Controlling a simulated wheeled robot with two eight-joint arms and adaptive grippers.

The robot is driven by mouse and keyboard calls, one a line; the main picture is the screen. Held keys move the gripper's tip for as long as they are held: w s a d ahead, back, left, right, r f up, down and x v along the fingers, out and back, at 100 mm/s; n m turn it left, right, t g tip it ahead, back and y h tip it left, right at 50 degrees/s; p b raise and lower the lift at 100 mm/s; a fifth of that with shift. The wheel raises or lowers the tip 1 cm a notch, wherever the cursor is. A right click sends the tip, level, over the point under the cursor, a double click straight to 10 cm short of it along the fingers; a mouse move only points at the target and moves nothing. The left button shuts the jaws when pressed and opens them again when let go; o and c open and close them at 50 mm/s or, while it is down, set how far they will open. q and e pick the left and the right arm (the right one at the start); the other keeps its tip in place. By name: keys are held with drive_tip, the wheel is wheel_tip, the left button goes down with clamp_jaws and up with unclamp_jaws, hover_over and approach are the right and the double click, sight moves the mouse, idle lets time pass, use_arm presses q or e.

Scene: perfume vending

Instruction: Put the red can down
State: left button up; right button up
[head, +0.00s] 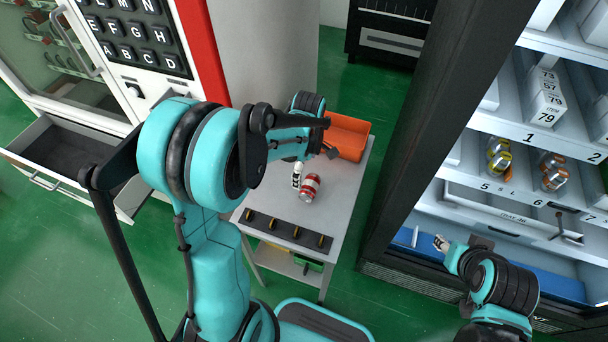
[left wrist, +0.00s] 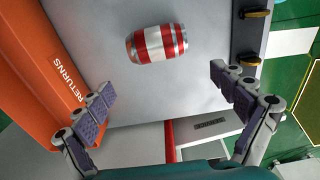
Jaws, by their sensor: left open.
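The red can (head: 310,187), with a white band and silver ends, lies on its side on the grey table (head: 345,190). In the left wrist view the can (left wrist: 157,44) lies just beyond my fingertips, apart from both fingers. My left gripper (head: 315,165) is open above the table, beside the can. In the left wrist view my left gripper (left wrist: 163,82) shows two spread fingers with nothing between them. My right gripper (head: 440,243) is at the right, in front of the vending shelves, and its fingers are too small and turned to judge.
An orange returns bin (head: 347,137) stands at the table's back edge and also shows in the left wrist view (left wrist: 48,80). A dark strip with several yellow hooks (head: 287,231) runs along the front edge. A shelved vending cabinet (head: 480,180) stands at right.

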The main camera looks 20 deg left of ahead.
sight(305, 182)
use_arm(q)
drive_tip(key=s+d+r+m+t, duration=0.2)
drive_tip(key=s+r+m, duration=0.4)
drive_tip(key=m, duration=0.3)
drive_tip(key=s+d+r+m+t+p, duration=0.1)
drive_tip(key=s+d+r+m+t, duration=0.2)
drive_tip(key=s+r+m+t, duration=0.2)
wheel_tip(305, 182, up, 3)
drive_tip(key=s+m, duration=0.2)
drive_tip(key=m, duration=0.2)
drive_tip(key=shift+s+m, duration=0.25)
drive_tip(key=shift+m, duration=0.05)
drive_tip(key=shift+f, duration=0.25)
drive_tip(key=shift+f+b, duration=0.5)
